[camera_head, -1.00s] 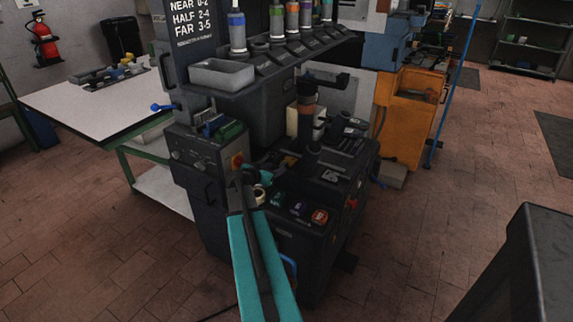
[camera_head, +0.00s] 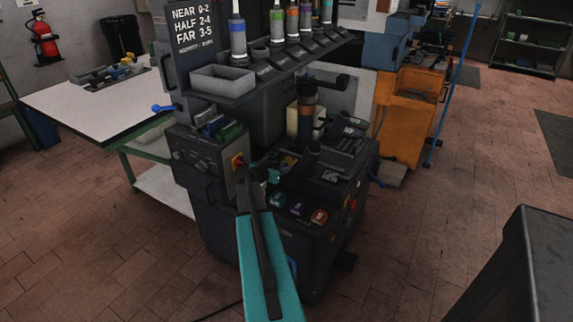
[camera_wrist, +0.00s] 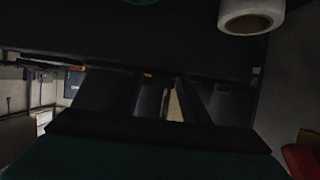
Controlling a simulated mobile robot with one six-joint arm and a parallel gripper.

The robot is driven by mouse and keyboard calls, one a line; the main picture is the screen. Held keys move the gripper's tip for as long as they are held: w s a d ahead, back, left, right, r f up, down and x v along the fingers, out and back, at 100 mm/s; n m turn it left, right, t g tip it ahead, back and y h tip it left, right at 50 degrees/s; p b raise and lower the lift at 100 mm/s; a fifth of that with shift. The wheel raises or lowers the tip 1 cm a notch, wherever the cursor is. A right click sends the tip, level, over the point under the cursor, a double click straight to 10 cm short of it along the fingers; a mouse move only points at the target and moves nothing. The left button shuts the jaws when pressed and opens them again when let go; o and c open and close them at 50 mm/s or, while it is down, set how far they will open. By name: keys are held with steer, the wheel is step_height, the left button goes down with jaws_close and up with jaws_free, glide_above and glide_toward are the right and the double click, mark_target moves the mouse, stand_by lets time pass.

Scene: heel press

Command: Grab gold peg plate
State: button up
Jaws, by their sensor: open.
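In the wrist view my gripper (camera_wrist: 155,98) shows as dark shapes, open, with no held object visible. A narrow tan strip (camera_wrist: 175,104) lies between dark shapes there; I cannot tell what it is.
Purple and red buttons (camera_head: 318,215) are on the front of the press. A grey bin (camera_head: 222,80) and several bottles (camera_head: 237,35) are on the shelf above. A white table (camera_head: 90,100) is at left, an orange cabinet (camera_head: 405,115) behind. Floor at front left is clear.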

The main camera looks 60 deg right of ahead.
jaws_close()
steer(key=shift+r, duration=0.1)
stand_by(0.4)
step_height(320, 180, up, 10)
steer(key=b, duration=0.1)
stand_by(0.6)
stand_by(0.4)
